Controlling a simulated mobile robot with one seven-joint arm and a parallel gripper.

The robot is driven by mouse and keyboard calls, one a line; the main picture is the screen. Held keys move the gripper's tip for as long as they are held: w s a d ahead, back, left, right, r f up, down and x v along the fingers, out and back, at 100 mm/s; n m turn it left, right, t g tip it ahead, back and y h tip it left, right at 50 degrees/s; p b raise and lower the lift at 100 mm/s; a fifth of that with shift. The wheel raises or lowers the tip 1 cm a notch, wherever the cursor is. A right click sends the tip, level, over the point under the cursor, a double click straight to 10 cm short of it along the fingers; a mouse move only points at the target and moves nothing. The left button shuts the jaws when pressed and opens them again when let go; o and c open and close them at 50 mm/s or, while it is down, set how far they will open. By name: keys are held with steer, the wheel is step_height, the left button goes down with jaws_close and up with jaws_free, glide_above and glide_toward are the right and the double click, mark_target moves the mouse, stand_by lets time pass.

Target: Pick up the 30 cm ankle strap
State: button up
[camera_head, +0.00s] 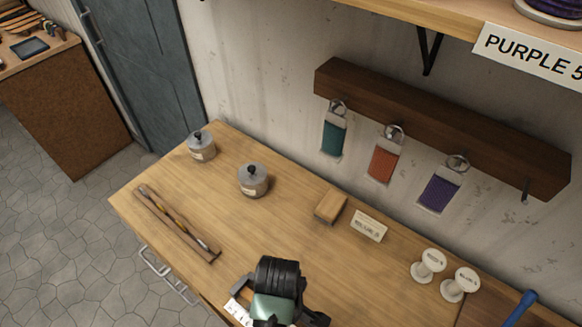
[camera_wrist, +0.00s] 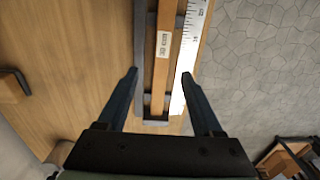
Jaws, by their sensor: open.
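A narrow tan strap (camera_wrist: 159,78) lies lengthwise in a grey metal holder (camera_wrist: 139,38) in the wrist view. My gripper (camera_wrist: 160,74) is open, with one dark finger on each side of the strap and holder in the picture. It holds nothing, and I cannot tell the height of the fingertips above them. In the head view my wrist hides the strap at the bottom edge.
A white ruler (camera_wrist: 190,50) runs along the strap's right side. On the bench stand two lidded pots (camera_head: 253,181), a wooden tool rack (camera_head: 178,225), a wooden block (camera_head: 330,207) and two white spools (camera_head: 428,266). Colored swatches (camera_head: 384,161) hang on the wall.

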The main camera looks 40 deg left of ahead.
steer(key=shift+s+d+f+p, duration=0.1)
steer(key=shift+f+p, duration=0.25)
steer(key=shift+f, duration=1)
steer(key=shift+s+f+p, duration=0.1)
steer(key=shift+f+p, duration=0.25)
steer(key=shift+f, duration=0.95)
jaws_close()
